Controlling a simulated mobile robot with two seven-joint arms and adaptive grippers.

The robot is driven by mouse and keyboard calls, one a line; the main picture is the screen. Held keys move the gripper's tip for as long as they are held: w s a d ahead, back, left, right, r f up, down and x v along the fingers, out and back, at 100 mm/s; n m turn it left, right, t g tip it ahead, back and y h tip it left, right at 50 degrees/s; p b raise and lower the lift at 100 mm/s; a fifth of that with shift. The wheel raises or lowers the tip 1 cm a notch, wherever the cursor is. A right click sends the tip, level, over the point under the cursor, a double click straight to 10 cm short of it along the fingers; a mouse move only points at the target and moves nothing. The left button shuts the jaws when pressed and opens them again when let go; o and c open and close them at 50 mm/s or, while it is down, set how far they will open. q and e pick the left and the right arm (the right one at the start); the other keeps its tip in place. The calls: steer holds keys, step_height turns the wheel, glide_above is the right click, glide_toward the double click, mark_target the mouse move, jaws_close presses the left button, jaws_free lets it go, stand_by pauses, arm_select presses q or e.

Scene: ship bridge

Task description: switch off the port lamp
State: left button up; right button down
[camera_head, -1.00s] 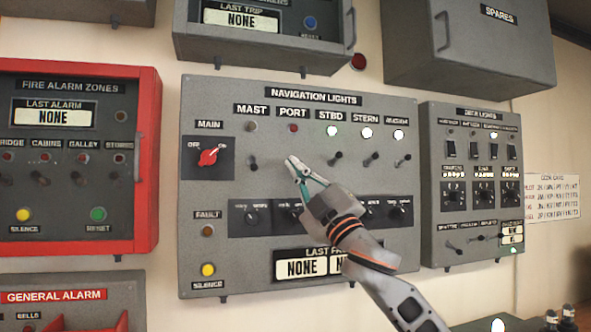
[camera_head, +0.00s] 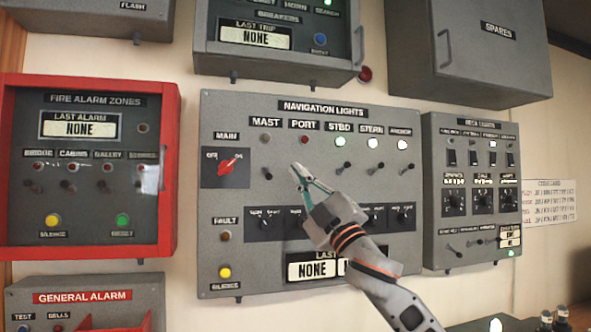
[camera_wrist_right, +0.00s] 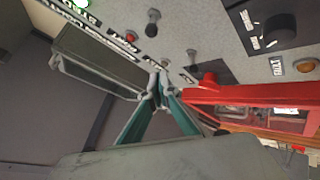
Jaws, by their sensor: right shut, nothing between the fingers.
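The grey navigation lights panel (camera_head: 330,274) hangs on the wall. Its port lamp (camera_head: 305,140) is a dull red. My right gripper (camera_head: 297,172) is shut and empty in front of the panel, just below the port lamp, with its arm coming from the lower right. In the head view it hides the area of the port toggle. In the wrist view the gripper (camera_wrist_right: 158,95) shows close up; a black toggle (camera_wrist_right: 152,21), apparently the port one, stands beyond the tips, seemingly apart from them. The mast toggle (camera_head: 267,173) stands to the left in the head view. My left gripper is out of view.
The starboard toggle (camera_head: 345,168) is right of the gripper; the red main switch (camera_head: 227,168) is left. A red fire alarm box (camera_head: 168,200) sits left, a deck lights panel (camera_head: 470,252) right. Cabinets, including the spares one (camera_head: 480,62), protrude above.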

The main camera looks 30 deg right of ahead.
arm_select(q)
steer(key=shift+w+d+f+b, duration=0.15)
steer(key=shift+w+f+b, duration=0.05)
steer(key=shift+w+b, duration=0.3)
arm_select(e)
steer(key=w+d+f+v, duration=0.1)
steer(key=v, duration=0.6)
steer(key=shift+s+f, duration=0.25)
steer(key=shift+s, duration=0.1)
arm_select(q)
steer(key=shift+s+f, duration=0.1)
